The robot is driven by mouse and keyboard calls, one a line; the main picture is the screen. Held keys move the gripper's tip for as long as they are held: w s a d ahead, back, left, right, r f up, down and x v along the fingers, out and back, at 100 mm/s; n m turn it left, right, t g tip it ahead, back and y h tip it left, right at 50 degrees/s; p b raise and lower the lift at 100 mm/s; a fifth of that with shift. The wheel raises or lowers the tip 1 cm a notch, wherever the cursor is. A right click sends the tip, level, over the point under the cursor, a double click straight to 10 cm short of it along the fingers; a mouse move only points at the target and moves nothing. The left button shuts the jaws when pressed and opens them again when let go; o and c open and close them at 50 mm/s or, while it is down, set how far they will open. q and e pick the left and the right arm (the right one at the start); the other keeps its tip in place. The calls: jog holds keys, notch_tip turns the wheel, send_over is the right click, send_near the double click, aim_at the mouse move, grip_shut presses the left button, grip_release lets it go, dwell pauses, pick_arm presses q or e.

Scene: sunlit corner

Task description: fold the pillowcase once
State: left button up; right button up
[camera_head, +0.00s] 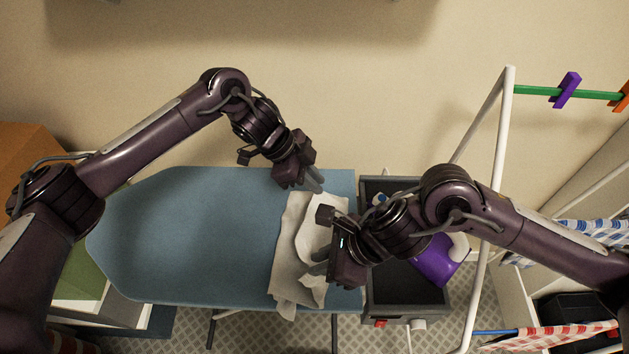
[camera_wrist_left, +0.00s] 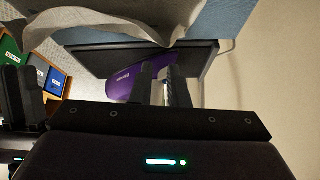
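The off-white pillowcase (camera_head: 287,240) lies across the right part of the ironing board in the head view. A loose, rumpled upper layer lies over its right side, and its near end hangs past the board's front edge. It also shows in the left wrist view (camera_wrist_left: 120,28). My left gripper (camera_head: 314,184) is at the pillowcase's far end. Its fingers (camera_wrist_left: 158,82) are slightly apart, with no cloth visible between them. My right gripper (camera_head: 318,270) is over the near part of the pillowcase. Its fingers show slightly apart in the left wrist view (camera_wrist_left: 24,92); its contact with the cloth is unclear.
The blue ironing board (camera_head: 190,230) is bare left of the pillowcase. A dark tray (camera_head: 405,300) with a purple iron (camera_head: 432,268) adjoins its right end, partly behind my right arm. A white rack (camera_head: 497,150) with a green rail stands farther right.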

pick_arm(q)
jog(key=shift+o, duration=1.1)
jog(key=shift+w+d+r, duration=0.1)
jog(key=shift+w+d, duration=0.2)
pick_arm(e)
jog(key=shift+o, duration=1.1)
jog(key=shift+s+d, duration=0.15)
jog(key=shift+s, duration=0.2)
pick_arm(q)
jog(key=o, duration=0.5)
jog(key=shift+w, duration=0.55)
pick_arm(e)
jog(key=o, duration=0.5)
jog(key=shift+s+a+r, duration=0.1)
jog(key=shift+s+a, duration=0.1)
jog(key=shift+s, duration=0.45)
pick_arm(q)
jog(key=o, duration=0.8)
jog(key=shift+w+r, duration=0.1)
jog(key=shift+w, duration=0.7)
jog(key=shift+c, duration=0.2)
pick_arm(e)
jog(key=o, duration=0.8)
jog(key=shift+s+r, duration=0.1)
jog(key=shift+s, duration=0.85)
jog(key=shift+c, duration=0.2)
pick_arm(q)
jog(key=shift+d, duration=0.1)
